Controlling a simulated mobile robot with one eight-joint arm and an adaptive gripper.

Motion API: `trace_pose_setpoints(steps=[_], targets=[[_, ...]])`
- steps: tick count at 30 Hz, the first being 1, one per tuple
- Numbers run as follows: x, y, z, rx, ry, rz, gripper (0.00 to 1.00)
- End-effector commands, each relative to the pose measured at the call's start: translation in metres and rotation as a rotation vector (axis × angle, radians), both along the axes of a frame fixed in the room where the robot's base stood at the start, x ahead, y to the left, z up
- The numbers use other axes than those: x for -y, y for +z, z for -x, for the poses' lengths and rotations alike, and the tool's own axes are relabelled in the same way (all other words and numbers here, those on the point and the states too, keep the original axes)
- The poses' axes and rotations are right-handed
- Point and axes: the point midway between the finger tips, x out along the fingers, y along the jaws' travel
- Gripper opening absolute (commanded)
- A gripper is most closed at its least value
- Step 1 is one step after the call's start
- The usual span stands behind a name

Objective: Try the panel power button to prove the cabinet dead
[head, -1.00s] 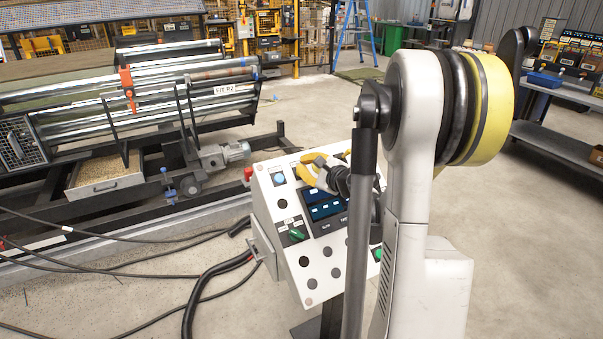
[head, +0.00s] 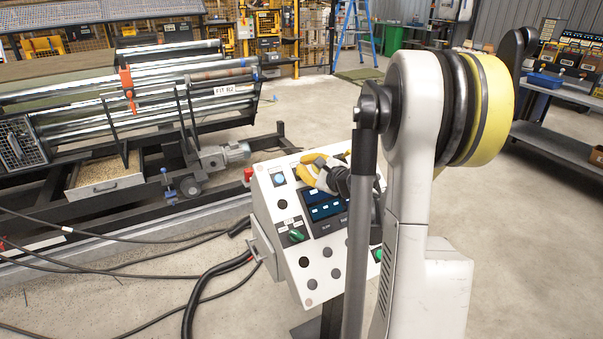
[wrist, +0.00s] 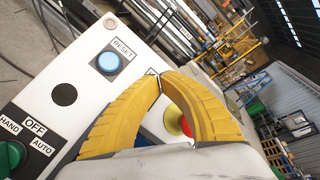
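The control panel (head: 325,270) of the cabinet stands in front of me, its sloped white face carrying buttons and dark screens. My gripper (head: 303,172) is over its upper part. In the wrist view my gripper (wrist: 160,76) has its yellow curved fingers meeting at the tips, with nothing seen held. A blue button labelled RESET (wrist: 108,62) is to the left of the tips, apart from them. A red button with a yellow surround (wrist: 180,122) shows between the fingers, partly hidden. A green HAND/OFF/AUTO selector (wrist: 10,158) is at lower left. I cannot identify a button marked as power.
My arm hides the panel's right part, though a green button (head: 378,254) shows at its edge. Thick black cables (head: 215,278) run along the floor at left. A roller machine (head: 150,95) stands behind left, and a workbench (head: 560,140) at right. Floor between them is clear.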

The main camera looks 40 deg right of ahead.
Motion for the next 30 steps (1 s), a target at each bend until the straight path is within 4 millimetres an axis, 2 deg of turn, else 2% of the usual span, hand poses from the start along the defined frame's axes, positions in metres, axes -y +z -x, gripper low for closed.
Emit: trace_pose_setpoints(steps=[9,30], targets=[[0.0014,-0.0073,-0.0053,0.000,0.000,0.000,0.00],[0.0018,-0.0099,-0.0078,0.000,0.000,0.000,0.00]])
